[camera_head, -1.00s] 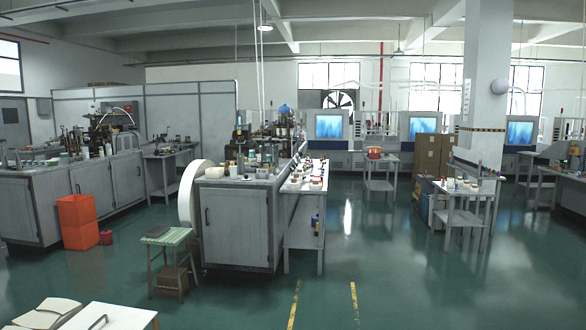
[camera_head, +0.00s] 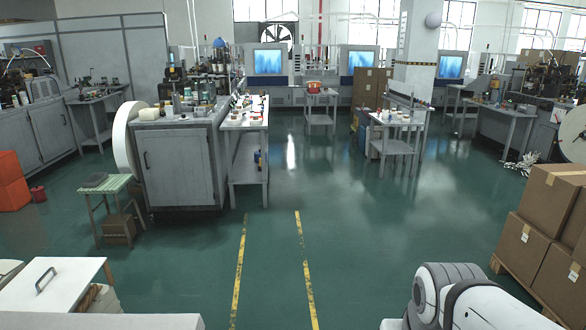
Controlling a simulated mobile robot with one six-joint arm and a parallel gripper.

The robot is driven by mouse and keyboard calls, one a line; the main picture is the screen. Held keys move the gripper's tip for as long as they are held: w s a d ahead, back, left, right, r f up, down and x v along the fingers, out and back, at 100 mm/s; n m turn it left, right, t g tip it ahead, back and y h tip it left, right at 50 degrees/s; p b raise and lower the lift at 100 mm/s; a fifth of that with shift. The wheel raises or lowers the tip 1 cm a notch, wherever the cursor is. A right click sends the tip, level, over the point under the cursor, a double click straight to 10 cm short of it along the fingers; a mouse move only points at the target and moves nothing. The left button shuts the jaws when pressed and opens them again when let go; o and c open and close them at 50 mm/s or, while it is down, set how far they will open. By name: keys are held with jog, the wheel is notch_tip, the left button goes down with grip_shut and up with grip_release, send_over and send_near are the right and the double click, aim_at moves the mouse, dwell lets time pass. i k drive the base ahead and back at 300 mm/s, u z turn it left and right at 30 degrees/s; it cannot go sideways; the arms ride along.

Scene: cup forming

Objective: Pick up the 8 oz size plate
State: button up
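I cannot make out the 8 oz size plate among the small items in the head view. A white-topped side table (camera_head: 256,119) beside the grey cabinet (camera_head: 182,171) carries several small round and white parts, too small to tell apart. Another small workbench (camera_head: 398,118) to the right of centre also holds small items. Part of my white and black arm shows at the bottom right. My gripper is not in view.
Stacked cardboard boxes (camera_head: 541,242) on a pallet stand at the right. A green-topped stool (camera_head: 107,184) is left of centre. A white table (camera_head: 58,284) is at the lower left. Yellow lines (camera_head: 239,270) mark the open green floor ahead.

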aim_at(200, 111)
jog(key=u, duration=0.35)
jog(key=i, duration=1.55)
jog(key=u, duration=0.7)
jog(key=i, duration=1.6)
jog(key=u, duration=0.3)
jog(key=i, duration=1.75)
jog(key=z, duration=0.25)
jog(key=i, duration=2.3)
jog(key=z, duration=0.3)
